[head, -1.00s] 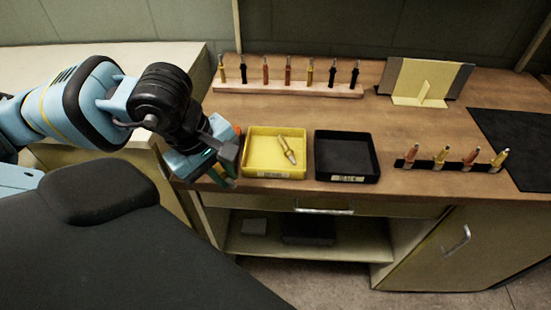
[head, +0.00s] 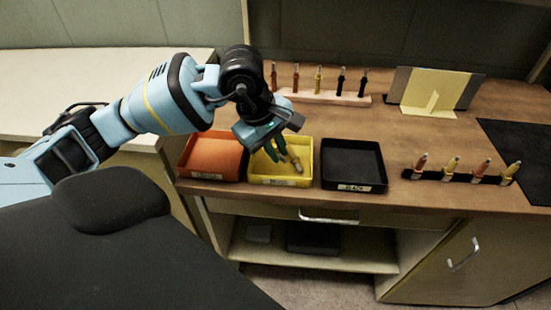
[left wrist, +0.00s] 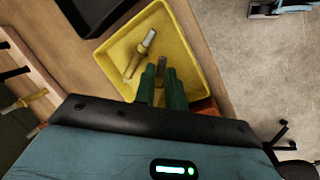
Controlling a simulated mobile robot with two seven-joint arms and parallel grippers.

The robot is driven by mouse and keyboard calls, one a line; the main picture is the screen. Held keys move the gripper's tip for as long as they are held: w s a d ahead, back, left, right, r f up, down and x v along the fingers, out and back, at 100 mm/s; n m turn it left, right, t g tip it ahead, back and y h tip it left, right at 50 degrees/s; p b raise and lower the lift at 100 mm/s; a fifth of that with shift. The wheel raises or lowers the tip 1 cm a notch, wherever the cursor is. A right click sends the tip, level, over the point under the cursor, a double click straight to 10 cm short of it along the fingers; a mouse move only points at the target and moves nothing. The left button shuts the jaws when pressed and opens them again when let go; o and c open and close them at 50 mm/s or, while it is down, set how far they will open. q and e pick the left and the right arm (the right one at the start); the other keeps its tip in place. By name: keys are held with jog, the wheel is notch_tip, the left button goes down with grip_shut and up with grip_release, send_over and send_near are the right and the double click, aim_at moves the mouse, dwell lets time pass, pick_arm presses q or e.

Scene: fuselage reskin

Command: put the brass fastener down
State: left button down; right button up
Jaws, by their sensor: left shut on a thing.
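My left gripper (head: 278,150) points down into the yellow tray (head: 252,179). In the left wrist view its green fingers (left wrist: 163,85) are shut on a brass fastener (left wrist: 160,70), of which only a pale metallic tip and a narrow strip show between them. The fingers hide most of it, and I cannot tell whether it touches the tray floor. Another brass-coloured fastener (left wrist: 140,55) lies on the tray floor beside the fingers; in the head view it shows at the gripper's right (head: 297,163). My right gripper is not in view.
An orange tray (head: 212,155) stands left of the yellow one and a black tray (head: 352,165) stands right. A wooden rack (head: 325,97) with upright fasteners is behind. A dark strip (head: 460,177) holds several fasteners at the right. The bench between is clear.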

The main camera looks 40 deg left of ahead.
aim_at(280, 171)
pick_arm(q)
jog(key=shift+f, duration=1.75)
jog(key=shift+f, duration=0.15)
jog(key=c, duration=1.5)
grip_release()
jog(key=shift+s, duration=0.1)
jog(key=shift+o, duration=0.2)
jog(key=v, duration=1.2)
jog(key=shift+p, duration=0.35)
